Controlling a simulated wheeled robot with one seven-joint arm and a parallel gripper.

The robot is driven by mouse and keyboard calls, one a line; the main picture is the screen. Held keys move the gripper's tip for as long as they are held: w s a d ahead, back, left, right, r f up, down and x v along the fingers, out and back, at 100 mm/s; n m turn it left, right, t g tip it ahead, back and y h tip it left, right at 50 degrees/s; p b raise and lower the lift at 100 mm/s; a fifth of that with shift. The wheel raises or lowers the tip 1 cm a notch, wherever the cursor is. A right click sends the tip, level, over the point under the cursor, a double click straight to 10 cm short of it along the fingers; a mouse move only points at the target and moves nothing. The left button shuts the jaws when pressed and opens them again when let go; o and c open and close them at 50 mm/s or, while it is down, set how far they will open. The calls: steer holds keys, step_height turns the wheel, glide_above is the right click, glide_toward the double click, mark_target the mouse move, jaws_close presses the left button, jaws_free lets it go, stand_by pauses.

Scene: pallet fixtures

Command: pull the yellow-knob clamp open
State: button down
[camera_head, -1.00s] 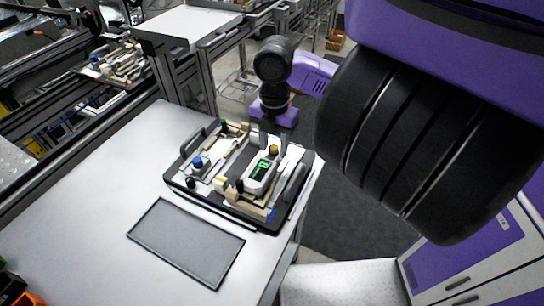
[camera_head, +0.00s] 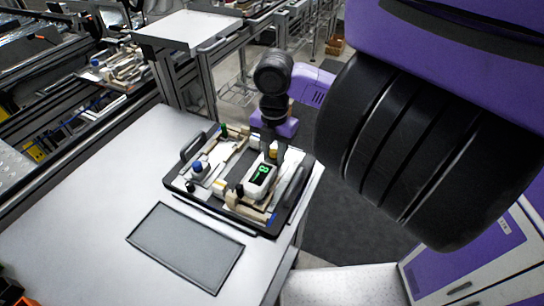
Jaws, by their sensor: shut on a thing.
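A black pallet (camera_head: 176,184) with clamp fixtures lies on the white table. My gripper (camera_head: 272,154) points down at the pallet's far right part, just behind the white device (camera_head: 259,181) with a lit green digit. I cannot tell the clamp's angle.
The pallet has raised handles at left and right (camera_head: 291,187). A flat grey tray (camera_head: 187,246) lies in front of it. The table (camera_head: 90,215) is clear to the left. A conveyor with another pallet (camera_head: 122,68) stands behind at left.

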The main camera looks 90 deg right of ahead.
steer(key=shift+s+d, duration=0.1)
steer(key=shift+d, duration=0.05)
steer(key=shift+s+d+r+p, duration=0.1)
steer(key=shift+s+d+p, duration=0.2)
steer(key=shift+d+p, duration=0.3)
steer(key=shift+s+d+p, duration=0.3)
steer(key=shift+d+p, duration=0.15)
steer(key=shift+p, duration=0.25)
steer(key=c, duration=1.3)
jaws_free()
step_height(320, 180, up, 6)
steer(key=p, duration=0.7)
steer(key=shift+f+p, duration=0.2)
steer(key=shift+p, duration=0.2)
step_height(320, 180, up, 2)
steer(key=shift+r+p, duration=0.1)
steer(key=shift+p, duration=0.8)
steer(key=shift+w, duration=0.1)
